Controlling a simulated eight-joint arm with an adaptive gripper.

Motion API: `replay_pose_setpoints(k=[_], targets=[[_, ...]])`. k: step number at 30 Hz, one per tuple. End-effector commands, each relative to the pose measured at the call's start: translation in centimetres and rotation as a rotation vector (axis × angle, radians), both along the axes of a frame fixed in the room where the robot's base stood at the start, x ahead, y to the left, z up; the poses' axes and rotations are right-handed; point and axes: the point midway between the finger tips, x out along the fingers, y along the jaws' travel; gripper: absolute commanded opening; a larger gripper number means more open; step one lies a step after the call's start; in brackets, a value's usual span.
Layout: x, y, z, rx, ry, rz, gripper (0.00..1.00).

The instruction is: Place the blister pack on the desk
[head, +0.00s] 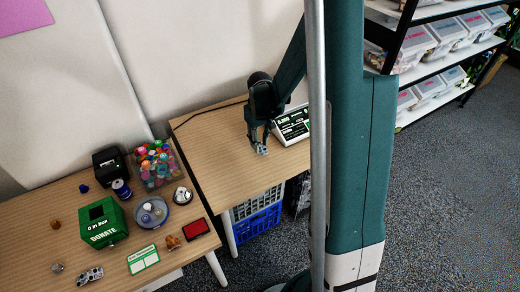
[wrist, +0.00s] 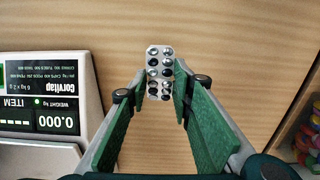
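A silver blister pack (wrist: 160,62) with dark and white pills shows between my fingertips in the wrist view. My gripper (wrist: 160,85) points down, its green pads closed in on the pack's two sides. In the head view my gripper (head: 260,142) is over the right wooden desk (head: 225,150), left of the scale, with the pack (head: 262,150) at its tips. I cannot tell whether the pack's lower end touches the desk. Another blister pack (head: 90,276) lies on the left table, near its front.
A scale (head: 293,124) reading 0.000 stands right of my gripper in the head view. The desk's front and left are clear. The left table (head: 30,245) holds a green donation box (head: 103,223), a tub of colourful items (head: 157,165), a plate, a can and small things.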

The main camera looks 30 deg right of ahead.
Motion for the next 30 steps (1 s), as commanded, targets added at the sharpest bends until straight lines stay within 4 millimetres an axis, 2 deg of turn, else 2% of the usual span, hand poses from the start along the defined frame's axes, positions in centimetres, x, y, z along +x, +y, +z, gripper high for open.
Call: replay_pose_setpoints(k=[5, 15, 30], targets=[[0.0, 0.0, -0.7, 0.000, 0.000, 0.000, 0.20], [0.0, 0.0, -3.7, 0.000, 0.000, 0.000, 0.20], [0.0, 0.0, -4.2, 0.000, 0.000, 0.000, 0.20]])
